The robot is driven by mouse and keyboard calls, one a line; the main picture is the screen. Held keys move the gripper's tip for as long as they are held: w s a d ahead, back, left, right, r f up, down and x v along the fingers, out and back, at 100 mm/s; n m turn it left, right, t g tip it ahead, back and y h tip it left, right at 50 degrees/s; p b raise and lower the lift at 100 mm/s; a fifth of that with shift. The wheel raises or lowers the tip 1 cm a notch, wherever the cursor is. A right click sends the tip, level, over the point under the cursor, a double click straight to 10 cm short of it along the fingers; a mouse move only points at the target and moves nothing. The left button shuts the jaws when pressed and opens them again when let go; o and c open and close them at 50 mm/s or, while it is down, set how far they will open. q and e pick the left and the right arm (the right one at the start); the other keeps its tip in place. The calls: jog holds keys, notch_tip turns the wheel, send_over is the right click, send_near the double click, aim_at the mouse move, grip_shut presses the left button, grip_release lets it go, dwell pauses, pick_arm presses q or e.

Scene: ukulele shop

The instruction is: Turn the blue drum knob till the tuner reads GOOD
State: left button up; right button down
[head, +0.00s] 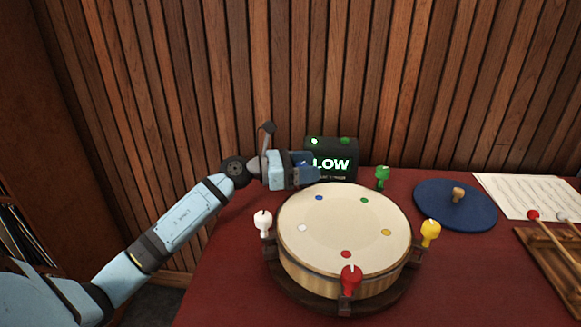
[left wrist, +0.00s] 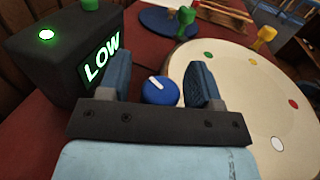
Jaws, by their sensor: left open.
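The blue drum knob (left wrist: 160,91) has a white pointer line tilted toward the upper left in the left wrist view. My left gripper (left wrist: 162,82) is open, with one finger on each side of the knob; I cannot tell whether either touches it. In the head view the left gripper (head: 306,171) is at the drum's back left edge and hides the knob. The round drum (head: 345,232) has a cream skin with coloured dots. The dark tuner (head: 344,175) behind it reads LOW in green and also shows in the left wrist view (left wrist: 50,70). My right gripper is not in view.
White (head: 263,224), green (head: 382,177), yellow (head: 430,233) and red (head: 351,280) knobs stand around the drum. A blue disc (head: 432,205) with a wooden knob, sheet music (head: 520,192) and a wooden instrument with mallets (head: 556,262) lie to the right on the red table (head: 225,282).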

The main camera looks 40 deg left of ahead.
pick_arm(q)
jog(key=v, duration=1.3)
jog(key=shift+a, duration=0.25)
jog(key=shift+s, duration=0.15)
